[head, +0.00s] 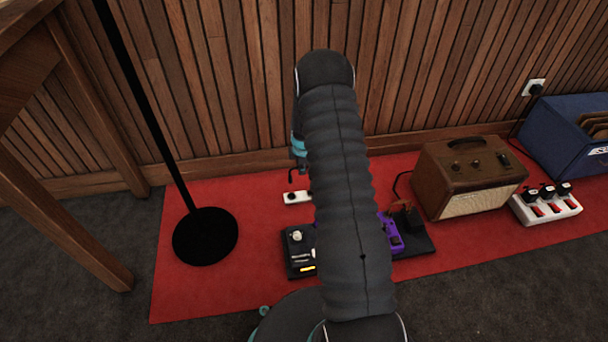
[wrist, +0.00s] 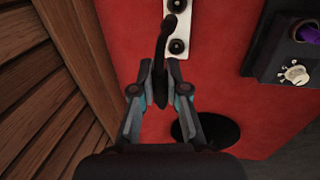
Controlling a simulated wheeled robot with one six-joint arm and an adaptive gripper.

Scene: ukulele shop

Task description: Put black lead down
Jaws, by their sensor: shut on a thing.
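The black lead (wrist: 161,88) is gripped between the fingers of my gripper (wrist: 160,76), which is shut on it. The lead's curved upper end points toward a white socket strip (wrist: 178,30) in the wrist view. Whether they touch is unclear. In the head view, my arm covers most of my gripper, and a short dark bit of the lead (head: 291,176) shows just above the white strip (head: 296,197) on the red mat (head: 260,180).
A mic stand base (head: 205,236) is left of the pedals. A black pedal (head: 299,262) and a purple pedal (head: 388,236) are partly behind my arm. A brown amplifier (head: 470,175), a white strip with plugs (head: 546,207) and a blue case (head: 575,130) are right. Wood panelling (head: 220,80) closes the back.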

